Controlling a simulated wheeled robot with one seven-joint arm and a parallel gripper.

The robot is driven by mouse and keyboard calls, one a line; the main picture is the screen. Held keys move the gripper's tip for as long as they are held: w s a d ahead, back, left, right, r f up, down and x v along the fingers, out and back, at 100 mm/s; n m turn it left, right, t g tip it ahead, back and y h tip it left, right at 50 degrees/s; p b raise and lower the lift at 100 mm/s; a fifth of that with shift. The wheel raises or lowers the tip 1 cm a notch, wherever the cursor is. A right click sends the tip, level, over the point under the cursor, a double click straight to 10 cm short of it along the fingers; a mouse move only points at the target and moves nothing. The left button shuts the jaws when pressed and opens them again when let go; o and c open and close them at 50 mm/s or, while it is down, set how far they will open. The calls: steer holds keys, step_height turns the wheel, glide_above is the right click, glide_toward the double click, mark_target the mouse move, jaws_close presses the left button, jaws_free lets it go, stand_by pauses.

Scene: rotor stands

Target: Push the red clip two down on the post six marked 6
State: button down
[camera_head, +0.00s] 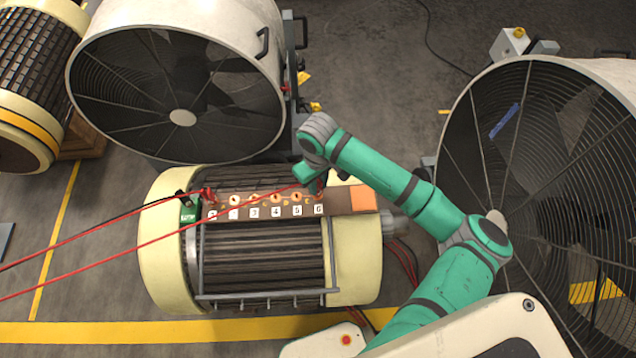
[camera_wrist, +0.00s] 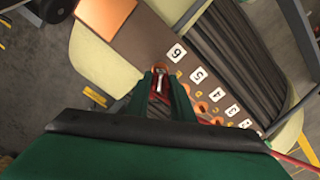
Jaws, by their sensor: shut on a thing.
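My gripper (camera_head: 318,186) is over the right end of the brown terminal strip (camera_head: 335,197), above the label 6 (camera_head: 318,209). In the wrist view my gripper (camera_wrist: 160,80) is shut on a red clip (camera_wrist: 155,98), mostly hidden by the fingers, with its red cable running off to the right. The copper-coloured post six (camera_wrist: 161,67) shows at the fingertips, beside its white 6 label (camera_wrist: 177,53). I cannot tell how far the clip sits on the post. Another red clip (camera_head: 208,194) is at the strip's left end.
Copper posts (camera_head: 254,199) line the strip above their number labels. An orange square (camera_head: 363,198) lies right of post six. A green block (camera_head: 189,210) with a black cable is at the left. Red cables cross the cream-ended rotor (camera_head: 355,260). Large fans (camera_head: 180,75) stand behind and right.

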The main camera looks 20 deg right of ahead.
steer(key=shift+f, duration=0.5)
steer(key=c, duration=1.5)
jaws_free()
steer(key=shift+o, duration=0.2)
step_height(320, 180, up, 11)
steer(key=shift+f, duration=0.1)
